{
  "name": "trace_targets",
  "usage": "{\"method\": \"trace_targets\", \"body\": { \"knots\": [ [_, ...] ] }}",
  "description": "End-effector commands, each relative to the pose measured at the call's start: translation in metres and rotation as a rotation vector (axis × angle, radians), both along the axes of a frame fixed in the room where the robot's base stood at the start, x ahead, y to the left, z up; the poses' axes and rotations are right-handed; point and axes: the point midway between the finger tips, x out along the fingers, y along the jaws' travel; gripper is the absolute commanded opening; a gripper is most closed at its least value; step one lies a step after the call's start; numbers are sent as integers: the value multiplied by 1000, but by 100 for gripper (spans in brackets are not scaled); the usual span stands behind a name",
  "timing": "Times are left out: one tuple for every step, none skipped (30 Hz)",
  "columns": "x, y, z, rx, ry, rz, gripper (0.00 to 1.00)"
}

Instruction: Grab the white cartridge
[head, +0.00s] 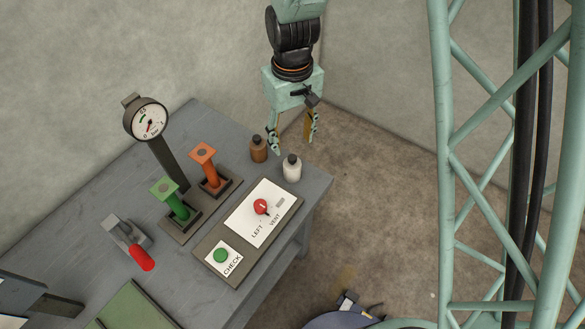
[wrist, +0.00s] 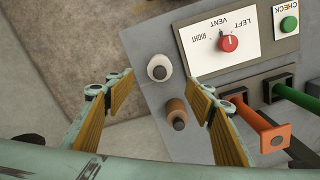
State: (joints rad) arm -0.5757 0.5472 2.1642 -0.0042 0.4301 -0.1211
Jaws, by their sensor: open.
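The white cartridge (head: 292,171) stands upright with a dark cap at the table's far right corner. In the wrist view the white cartridge (wrist: 160,66) lies just beyond the fingertips, roughly in line with the gap between them. My gripper (head: 293,143) is open and empty, above the table's corner area and pointing down. In the wrist view my gripper (wrist: 158,92) shows its two fingers spread, with yellowish inner pads. A brown cartridge (head: 258,151) with a dark cap stands close to the white one; in the wrist view the brown cartridge (wrist: 178,110) is near the right finger.
The grey table (head: 113,180) carries a panel with a red knob (head: 261,207) and a green button (head: 221,256). An orange handle (head: 207,166), a green handle (head: 172,199) and a dial gauge (head: 149,122) stand left of the cartridges. Open floor (head: 375,190) lies right of the table.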

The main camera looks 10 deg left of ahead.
Motion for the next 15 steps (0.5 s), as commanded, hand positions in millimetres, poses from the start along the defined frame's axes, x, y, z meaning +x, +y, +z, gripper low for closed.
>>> {"method": "trace_targets", "body": {
  "knots": [
    [0,0,0,0,0,0,50],
    [0,0,0,0,0,0,50],
    [0,0,0,0,0,0,50],
    [0,0,0,0,0,0,50],
    [0,0,0,0,0,0,50],
    [0,0,-1,0,0,0,50],
    [0,0,-2,0,0,0,50],
    [0,0,-2,-1,1,0,50],
    [0,0,-4,-1,1,0,50],
    [0,0,-6,-1,1,0,50],
    [0,0,-7,-1,2,0,50],
    [0,0,-10,-1,2,0,50],
    [0,0,-13,-1,2,0,50],
    [0,0,-15,-1,2,0,50],
    [0,0,-19,-1,2,0,50]
  ]
}}
